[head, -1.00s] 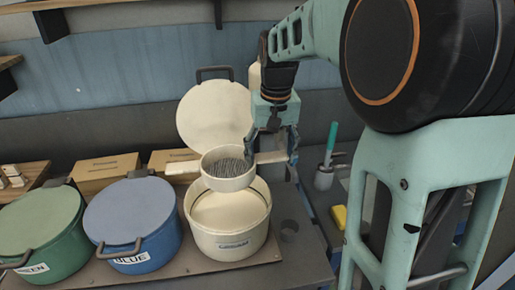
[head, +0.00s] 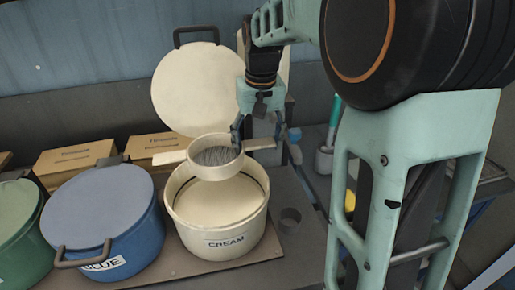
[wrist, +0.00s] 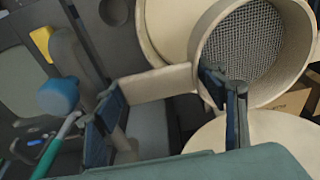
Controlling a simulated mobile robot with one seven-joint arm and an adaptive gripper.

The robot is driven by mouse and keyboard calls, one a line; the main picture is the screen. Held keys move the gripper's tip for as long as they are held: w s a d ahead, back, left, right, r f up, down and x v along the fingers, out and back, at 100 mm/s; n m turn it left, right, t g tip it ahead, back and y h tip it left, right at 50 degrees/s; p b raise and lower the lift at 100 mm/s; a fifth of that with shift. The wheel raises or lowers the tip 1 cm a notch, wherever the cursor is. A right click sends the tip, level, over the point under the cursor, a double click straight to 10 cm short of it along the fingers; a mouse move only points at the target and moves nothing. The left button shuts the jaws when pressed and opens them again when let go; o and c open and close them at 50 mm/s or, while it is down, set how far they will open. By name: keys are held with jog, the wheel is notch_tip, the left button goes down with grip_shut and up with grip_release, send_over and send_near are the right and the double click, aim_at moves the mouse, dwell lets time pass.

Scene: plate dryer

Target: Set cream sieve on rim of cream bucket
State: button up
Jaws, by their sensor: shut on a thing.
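The cream sieve (head: 216,172), a round bowl with grey mesh, is level over the back part of the cream bucket's opening. Its flat tab sticks out left and its handle (head: 261,144) right. In the wrist view the sieve (wrist: 288,88) is at upper right. My gripper (head: 262,132) is shut on the handle, right of the bowl; its fingers (wrist: 165,112) also show in the wrist view. The cream bucket (head: 215,239), labelled CREAM, is open below. I cannot tell whether the sieve touches its rim.
The cream lid (head: 187,88) stands upright behind the bucket. The lidded blue pot (head: 125,237) is close on the left, with a green pot (head: 18,225) beyond. Wooden boxes (head: 73,160) are behind.

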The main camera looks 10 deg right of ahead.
aim_at(258, 168)
jog(key=shift+f, duration=0.1)
jog(key=shift+f+b, duration=3.15)
jog(key=shift+f, duration=1)
jog(key=shift+f, duration=0.2)
jog(key=o, duration=1.2)
jog(key=shift+o, duration=0.2)
